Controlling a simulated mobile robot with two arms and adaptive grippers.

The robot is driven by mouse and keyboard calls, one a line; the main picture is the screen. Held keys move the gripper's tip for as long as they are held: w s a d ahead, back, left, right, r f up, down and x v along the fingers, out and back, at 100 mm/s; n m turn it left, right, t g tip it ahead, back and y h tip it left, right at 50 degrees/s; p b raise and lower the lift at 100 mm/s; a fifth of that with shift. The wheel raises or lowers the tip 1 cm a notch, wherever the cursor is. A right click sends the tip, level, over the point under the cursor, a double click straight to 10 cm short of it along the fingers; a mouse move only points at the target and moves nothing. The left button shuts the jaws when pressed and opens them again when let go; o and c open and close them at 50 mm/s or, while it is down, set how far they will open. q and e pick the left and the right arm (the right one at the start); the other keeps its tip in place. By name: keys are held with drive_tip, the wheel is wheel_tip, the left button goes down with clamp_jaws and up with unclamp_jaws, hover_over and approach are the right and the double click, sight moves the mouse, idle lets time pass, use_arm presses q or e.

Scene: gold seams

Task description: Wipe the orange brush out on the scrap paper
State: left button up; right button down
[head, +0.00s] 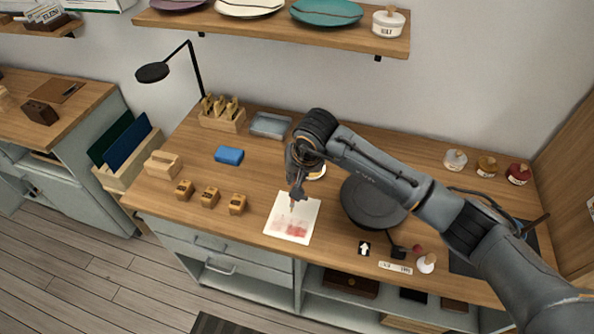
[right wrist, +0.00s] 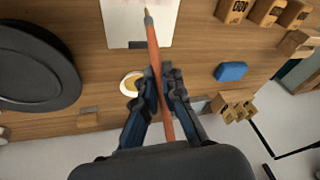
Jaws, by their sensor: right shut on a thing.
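My right gripper (head: 297,190) is shut on the orange brush (right wrist: 153,48), seen best in the right wrist view, where the fingertips (right wrist: 162,78) close around its handle. The brush tip points away from the gripper and shows over the scrap paper (right wrist: 118,25). In the head view the white scrap paper (head: 279,221) lies near the counter's front edge, with pale and stronger red smears on its lower half. The gripper is above the paper's upper part. I cannot tell whether the bristles touch the paper. My left gripper is not in view.
A black round turntable (head: 370,206) stands right of the paper, partly under my right arm. A small dish (head: 318,173) sits behind the paper. Several wooden blocks (head: 210,197) and a blue sponge (head: 229,155) are to the left. Lidded jars (head: 455,160) stand at the right back.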

drive_tip(key=shift+f, duration=0.4)
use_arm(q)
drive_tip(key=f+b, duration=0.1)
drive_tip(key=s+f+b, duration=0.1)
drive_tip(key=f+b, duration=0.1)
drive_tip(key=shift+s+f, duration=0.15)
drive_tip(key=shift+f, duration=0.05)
use_arm(e)
drive_tip(key=a, duration=0.4)
drive_tip(key=shift+a, duration=0.35)
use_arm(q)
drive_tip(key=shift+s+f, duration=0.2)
use_arm(e)
drive_tip(key=shift+f, duration=0.2)
use_arm(q)
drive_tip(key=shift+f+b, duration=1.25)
drive_tip(key=shift+b, duration=0.25)
use_arm(e)
drive_tip(key=shift+f, duration=1.1)
drive_tip(key=shift+d, duration=0.1)
